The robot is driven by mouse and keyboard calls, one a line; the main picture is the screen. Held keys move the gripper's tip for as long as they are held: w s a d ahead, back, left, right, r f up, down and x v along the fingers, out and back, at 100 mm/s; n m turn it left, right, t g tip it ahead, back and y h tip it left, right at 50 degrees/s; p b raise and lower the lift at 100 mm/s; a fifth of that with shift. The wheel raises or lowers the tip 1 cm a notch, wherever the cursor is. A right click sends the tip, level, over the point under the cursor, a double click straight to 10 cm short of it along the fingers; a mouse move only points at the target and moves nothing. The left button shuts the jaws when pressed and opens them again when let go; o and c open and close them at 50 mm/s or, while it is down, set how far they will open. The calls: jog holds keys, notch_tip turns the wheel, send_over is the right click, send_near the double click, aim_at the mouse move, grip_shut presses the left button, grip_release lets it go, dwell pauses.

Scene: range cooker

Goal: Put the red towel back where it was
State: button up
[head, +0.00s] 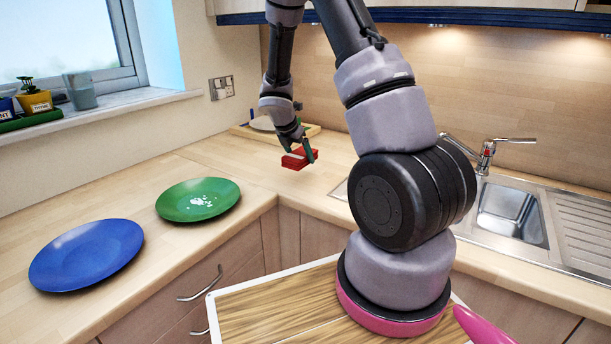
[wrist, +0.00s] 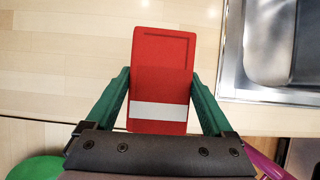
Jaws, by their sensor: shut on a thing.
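The red towel (head: 296,160) is a small red block-like folded piece, held above the worktop near the back corner in the head view. In the wrist view the red towel (wrist: 162,70) has a white stripe across its lower part. My gripper (head: 300,149) is shut on it, and the green fingers of my gripper (wrist: 160,100) press on its two sides. The towel appears clear of the worktop, but its exact height is hard to tell.
A green plate (head: 215,188) with white bits and a blue plate (head: 86,255) lie on the left worktop. A board (head: 246,131) with a pale item is at the back corner. The sink (head: 512,208) is at right. Worktop between the plates and corner is clear.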

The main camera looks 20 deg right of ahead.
aim_at(303, 180)
jog(key=shift+f, duration=3.5)
jog(key=shift+f, duration=0.15)
jog(key=o, duration=1)
jog(key=shift+o, duration=0.2)
